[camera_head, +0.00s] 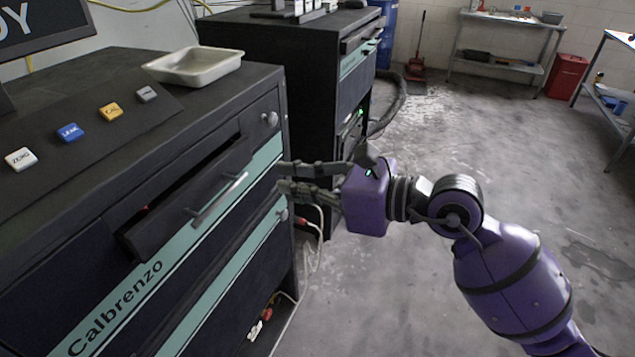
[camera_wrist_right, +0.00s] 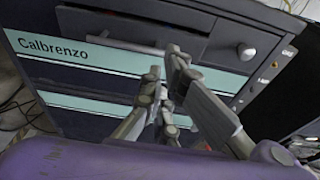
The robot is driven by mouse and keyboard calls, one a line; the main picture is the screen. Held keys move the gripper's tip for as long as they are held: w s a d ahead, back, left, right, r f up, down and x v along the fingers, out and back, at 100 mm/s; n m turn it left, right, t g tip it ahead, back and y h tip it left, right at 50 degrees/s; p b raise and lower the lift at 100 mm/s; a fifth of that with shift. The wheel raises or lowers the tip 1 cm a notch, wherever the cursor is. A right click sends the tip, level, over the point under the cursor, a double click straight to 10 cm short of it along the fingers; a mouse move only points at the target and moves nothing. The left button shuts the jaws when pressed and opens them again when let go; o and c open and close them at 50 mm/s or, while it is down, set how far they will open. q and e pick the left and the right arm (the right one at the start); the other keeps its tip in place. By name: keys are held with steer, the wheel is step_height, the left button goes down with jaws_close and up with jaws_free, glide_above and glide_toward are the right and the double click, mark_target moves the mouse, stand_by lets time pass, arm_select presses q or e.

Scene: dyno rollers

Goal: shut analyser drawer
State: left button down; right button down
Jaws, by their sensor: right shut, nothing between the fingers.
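The analyser (camera_head: 85,240) is a dark cabinet with teal stripes and the word Calbrenzo, at the left in the head view. Its upper drawer (camera_head: 150,232) stands partly open, with a dark gap behind its front and a metal bar handle (camera_head: 218,199). The drawer front (camera_wrist_right: 170,22) and handle (camera_wrist_right: 122,43) also show in the wrist view. My right gripper (camera_head: 281,178) is at the cabinet's front, to the right of the handle and apart from it. Its fingers (camera_wrist_right: 170,72) are shut and empty, in front of the drawer in the wrist view. My left gripper is out of view.
A pale tray (camera_head: 194,68) and several coloured buttons lie on top of the analyser. A round knob (camera_head: 271,119) sits right of the drawer. A second dark cabinet (camera_head: 285,60) stands behind. Cables hang near the analyser's right edge. Floor at right is open.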

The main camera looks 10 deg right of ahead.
glide_toward(224, 172)
steer(key=shift+w+a+f+p, duration=0.35)
steer(key=shift+a+f, duration=0.2)
steer(key=shift+f, duration=0.05)
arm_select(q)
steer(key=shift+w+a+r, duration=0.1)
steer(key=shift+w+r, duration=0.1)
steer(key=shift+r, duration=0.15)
arm_select(e)
steer(key=shift+w+a+f, duration=0.2)
steer(key=shift+w+a, duration=0.1)
steer(key=shift+a, duration=0.15)
